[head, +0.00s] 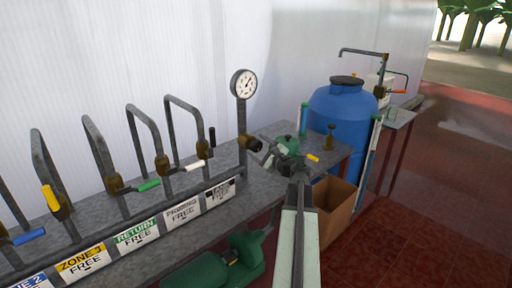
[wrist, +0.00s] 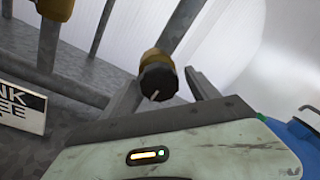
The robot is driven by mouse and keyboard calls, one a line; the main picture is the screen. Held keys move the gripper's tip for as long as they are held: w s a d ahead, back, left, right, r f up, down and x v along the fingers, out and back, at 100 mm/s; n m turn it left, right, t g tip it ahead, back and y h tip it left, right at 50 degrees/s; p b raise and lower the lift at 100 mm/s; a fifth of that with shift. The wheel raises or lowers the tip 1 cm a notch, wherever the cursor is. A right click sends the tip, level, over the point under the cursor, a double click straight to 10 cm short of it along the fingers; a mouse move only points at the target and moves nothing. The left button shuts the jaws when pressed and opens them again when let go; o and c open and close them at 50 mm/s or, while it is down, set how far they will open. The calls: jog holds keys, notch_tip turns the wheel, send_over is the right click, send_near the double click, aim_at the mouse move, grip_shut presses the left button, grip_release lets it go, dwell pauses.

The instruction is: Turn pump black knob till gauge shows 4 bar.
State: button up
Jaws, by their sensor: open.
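The pump's black knob (wrist: 157,81) has a white pointer line and sits on a brass fitting (wrist: 153,57) on a grey pipe. The knob also shows small in the head view (head: 255,145), below the round white gauge (head: 243,84) on the same pipe. The gauge's dark needle is too small to read against its scale. My gripper (head: 264,150) is at the knob in the head view. In the wrist view its open fingers (wrist: 163,92) stand on either side of the knob, with gaps visible; I cannot tell whether they reach around it.
Several bent pipes with coloured levers, such as a white one (head: 195,166), stand to the left above labelled plates. A blue tank (head: 342,115), a cardboard box (head: 335,205) and a brass piece (head: 331,137) on the bench are to the right. A green pump (head: 240,262) lies below.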

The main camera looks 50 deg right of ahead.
jog(key=shift+w+d, duration=0.1)
jog(key=shift+w, duration=0.35)
jog(key=c, duration=1.3)
jog(key=shift+m+p, duration=0.3)
jog(key=shift+m, duration=0.9)
jog(key=shift+c, duration=0.2)
jog(key=o, duration=1.3)
jog(key=shift+o, duration=0.2)
jog(key=shift+s, duration=0.15)
jog(key=s+a, duration=0.1)
jog(key=s, duration=0.6)
jog(key=shift+s+a, duration=0.2)
jog(key=shift+s, duration=0.1)
jog(key=shift+r, duration=0.1)
